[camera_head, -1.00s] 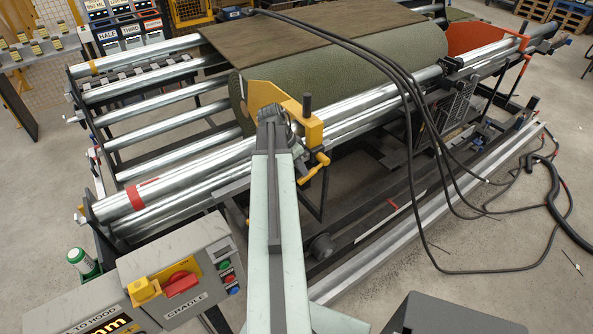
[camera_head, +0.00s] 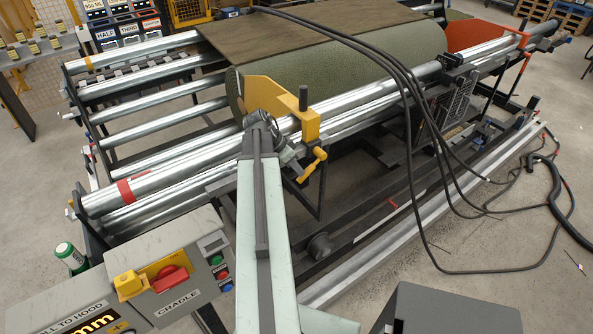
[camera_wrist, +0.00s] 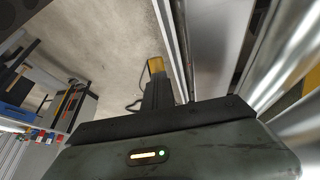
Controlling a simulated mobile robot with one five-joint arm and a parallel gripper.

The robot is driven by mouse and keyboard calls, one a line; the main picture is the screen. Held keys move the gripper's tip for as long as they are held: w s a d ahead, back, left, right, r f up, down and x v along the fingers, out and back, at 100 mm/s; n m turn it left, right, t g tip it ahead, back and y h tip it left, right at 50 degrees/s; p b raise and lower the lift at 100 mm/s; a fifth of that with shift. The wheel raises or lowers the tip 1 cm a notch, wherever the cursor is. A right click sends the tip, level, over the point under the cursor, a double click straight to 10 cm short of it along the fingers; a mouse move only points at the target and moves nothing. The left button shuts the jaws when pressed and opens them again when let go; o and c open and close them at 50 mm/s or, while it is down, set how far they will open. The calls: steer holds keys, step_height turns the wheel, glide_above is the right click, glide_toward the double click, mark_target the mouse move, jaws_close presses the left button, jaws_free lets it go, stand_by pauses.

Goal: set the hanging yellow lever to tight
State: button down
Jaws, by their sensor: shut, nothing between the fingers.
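The yellow lever (camera_head: 313,165) hangs under the yellow bracket (camera_head: 309,122) on the front steel tube, beside the near end of the green turf roll (camera_head: 340,75). It slants down to the left. My arm reaches up to just left of it in the head view, hiding part of the bracket's surroundings. My gripper (camera_wrist: 157,82) shows as a dark, narrow, shut pair of fingers in the wrist view. A yellow patch (camera_wrist: 156,66) shows at their tip; I cannot tell whether it is the lever or a fingertip. Contact with the lever cannot be made out. Any tight marking is unreadable.
A grey control console (camera_head: 180,270) with a red knob stands at the lower left. Black hoses (camera_head: 407,130) hang over the tubes on the right. A long metal rail (camera_head: 430,215) lies in front of the frame. Open floor (camera_head: 510,255) shows at the right.

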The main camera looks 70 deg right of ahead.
steer(key=shift+s+r, duration=0.1)
steer(key=w+a+p+v, duration=0.1)
steer(key=p+v, duration=1)
steer(key=v, duration=0.3)
steer(key=shift+f, duration=0.45)
